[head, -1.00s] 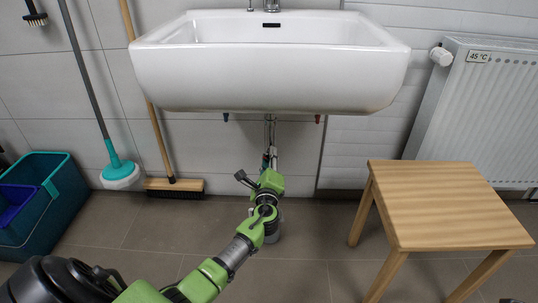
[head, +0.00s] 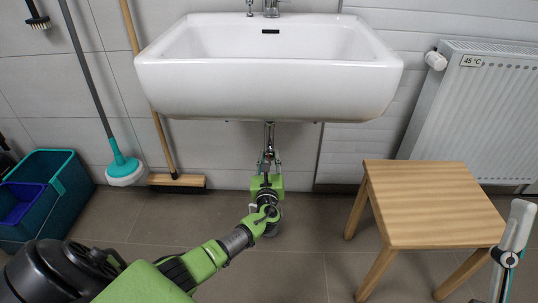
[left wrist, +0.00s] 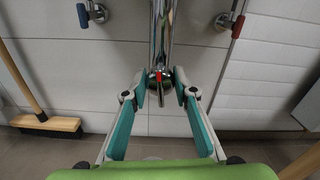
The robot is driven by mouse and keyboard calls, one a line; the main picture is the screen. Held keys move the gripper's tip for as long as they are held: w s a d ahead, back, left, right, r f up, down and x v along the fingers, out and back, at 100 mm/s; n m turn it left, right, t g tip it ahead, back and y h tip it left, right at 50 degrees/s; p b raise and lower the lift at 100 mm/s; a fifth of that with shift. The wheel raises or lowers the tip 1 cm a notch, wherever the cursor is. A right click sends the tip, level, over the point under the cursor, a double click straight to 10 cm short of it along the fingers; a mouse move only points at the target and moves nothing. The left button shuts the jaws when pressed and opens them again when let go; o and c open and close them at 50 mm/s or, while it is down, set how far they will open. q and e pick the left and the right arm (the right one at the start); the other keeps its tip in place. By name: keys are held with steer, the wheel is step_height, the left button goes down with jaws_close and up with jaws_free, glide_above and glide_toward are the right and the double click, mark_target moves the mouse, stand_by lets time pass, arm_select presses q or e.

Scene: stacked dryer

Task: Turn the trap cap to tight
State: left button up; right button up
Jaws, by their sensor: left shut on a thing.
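The chrome trap (left wrist: 161,35) hangs below the white sink, and its pipe also shows in the head view (head: 269,134). The trap cap (left wrist: 160,77) is at its lower end, with a red mark and a thin lever-like piece pointing down. My left gripper (left wrist: 160,88) is shut on the cap, one teal-padded finger on each side. In the head view my left gripper (head: 270,160) is under the sink, and its wrist hides most of the cap. A grey and teal part of my right gripper (head: 512,245) shows at the right edge; its jaws cannot be made out.
The sink (head: 268,85) overhangs my left arm. Blue (left wrist: 82,15) and red (left wrist: 238,27) valve handles flank the pipe. A wooden stool (head: 430,200) stands right, before a radiator (head: 470,120). A broom (head: 176,181), a mop (head: 124,170) and a teal bucket (head: 65,205) are left.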

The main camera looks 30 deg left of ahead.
arm_select(q)
steer(key=shift+m+p, duration=0.3)
steer(key=shift+m, duration=0.3)
steer(key=shift+f+m, duration=0.15)
steer(key=shift+m, duration=0.15)
arm_select(e)
steer(key=shift+w+a+f+g+h, duration=0.15)
steer(key=shift+w+f+g+h, duration=0.15)
steer(key=shift+w+f+g, duration=0.55)
steer(key=shift+w+a+f+g+h, duration=0.15)
steer(key=shift+w+f+g+h, duration=0.25)
steer(key=shift+w+f, duration=0.7)
steer(key=shift+r, duration=0.1)
arm_select(q)
steer(key=o, duration=1.1)
steer(key=shift+s+d, duration=0.1)
steer(key=v, duration=1.2)
